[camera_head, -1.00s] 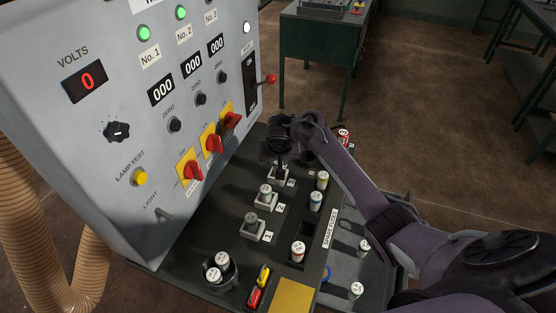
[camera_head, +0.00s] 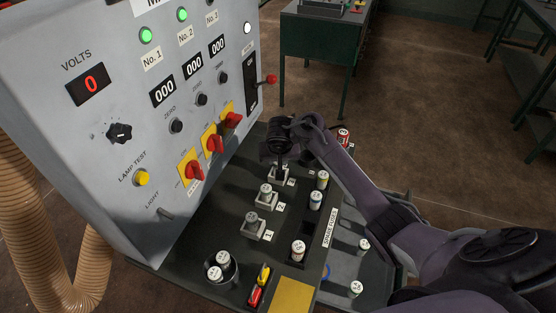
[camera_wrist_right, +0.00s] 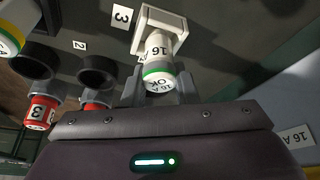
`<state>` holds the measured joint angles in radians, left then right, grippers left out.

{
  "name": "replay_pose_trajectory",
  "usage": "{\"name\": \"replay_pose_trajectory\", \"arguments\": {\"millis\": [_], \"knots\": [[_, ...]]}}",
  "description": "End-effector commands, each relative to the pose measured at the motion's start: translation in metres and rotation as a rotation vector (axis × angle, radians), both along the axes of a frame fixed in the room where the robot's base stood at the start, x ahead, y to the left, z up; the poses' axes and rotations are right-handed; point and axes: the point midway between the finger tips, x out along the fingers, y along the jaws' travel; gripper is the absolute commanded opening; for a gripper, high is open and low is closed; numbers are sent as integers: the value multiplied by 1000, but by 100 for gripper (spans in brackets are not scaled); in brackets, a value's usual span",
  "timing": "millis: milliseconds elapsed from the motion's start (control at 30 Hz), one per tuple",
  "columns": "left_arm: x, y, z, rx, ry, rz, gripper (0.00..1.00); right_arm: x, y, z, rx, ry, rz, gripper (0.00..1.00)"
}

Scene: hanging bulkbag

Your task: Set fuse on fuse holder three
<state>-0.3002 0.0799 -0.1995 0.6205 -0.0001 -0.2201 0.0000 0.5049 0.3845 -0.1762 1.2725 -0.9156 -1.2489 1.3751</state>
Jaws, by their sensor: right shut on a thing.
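My right gripper (camera_head: 281,158) is over fuse holder three (camera_head: 279,178), the farthest of the row of holders on the bench panel. In the right wrist view its fingers are shut on a white fuse (camera_wrist_right: 157,60) with a green band, marked 16. The far end of the fuse is at the pale square holder (camera_wrist_right: 163,25) beside the label 3; I cannot tell how deeply it sits. My left gripper is out of view.
Spare fuses stand right of the holders: yellow-banded (camera_head: 322,180), blue-banded (camera_head: 316,200) and red-banded (camera_head: 298,250). A dark cup (camera_head: 221,272) holds fuses at the front. The grey control cabinet (camera_head: 110,150) with red switches rises close on the left.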

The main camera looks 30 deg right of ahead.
Motion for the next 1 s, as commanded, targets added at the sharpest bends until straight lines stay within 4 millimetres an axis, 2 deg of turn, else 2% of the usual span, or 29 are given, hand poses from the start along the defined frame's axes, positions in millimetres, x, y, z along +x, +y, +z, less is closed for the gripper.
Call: {"name": "replay_pose_trajectory", "arguments": {"millis": [467, 1000], "knots": [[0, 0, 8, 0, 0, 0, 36, -1, -1, 1, 0, 1, 0, 3], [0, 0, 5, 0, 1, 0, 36, 0, -1, -4, -1, 0, -1, 3]]}}
